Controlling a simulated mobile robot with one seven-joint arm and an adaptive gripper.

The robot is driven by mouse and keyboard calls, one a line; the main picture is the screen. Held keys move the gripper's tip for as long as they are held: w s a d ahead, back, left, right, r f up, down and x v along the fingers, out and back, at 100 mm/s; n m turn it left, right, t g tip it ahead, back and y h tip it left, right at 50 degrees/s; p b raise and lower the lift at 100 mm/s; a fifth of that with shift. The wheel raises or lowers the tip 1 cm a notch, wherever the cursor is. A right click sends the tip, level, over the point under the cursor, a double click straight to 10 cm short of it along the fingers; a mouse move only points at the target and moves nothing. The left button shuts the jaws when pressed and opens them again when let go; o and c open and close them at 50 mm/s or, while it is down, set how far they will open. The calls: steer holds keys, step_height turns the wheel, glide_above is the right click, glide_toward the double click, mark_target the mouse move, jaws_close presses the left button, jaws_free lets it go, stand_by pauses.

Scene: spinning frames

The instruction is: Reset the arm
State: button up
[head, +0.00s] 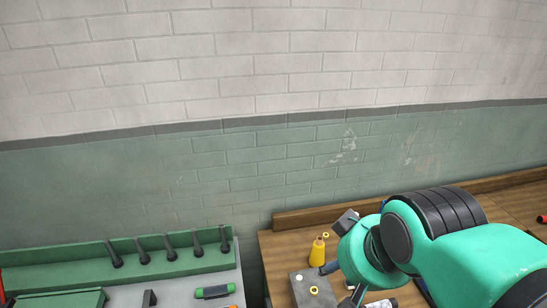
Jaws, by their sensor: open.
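My teal arm reaches in from the right edge and bends down over the wooden table (281,241). My gripper (341,282) points down at its lower left end, mostly hidden behind the arm's rounded wrist. Parts of its dark fingers show, spread apart with nothing seen between them. The fingers are close to a grey block (301,288) with small round pieces on it. A yellow bottle (318,254) stands just behind the block.
At the left, a grey bench (190,288) carries a green rack (75,264) with several black upright pegs and a green-and-black tool (214,292). A gap separates bench and table. A brick wall (230,170) closes off the back. Small items lie under my arm, partly hidden.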

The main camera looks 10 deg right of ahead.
step_height(320, 180, down, 15)
steer(key=b, duration=1.4)
steer(key=shift+r, duration=0.2)
steer(key=shift+o, duration=0.6)
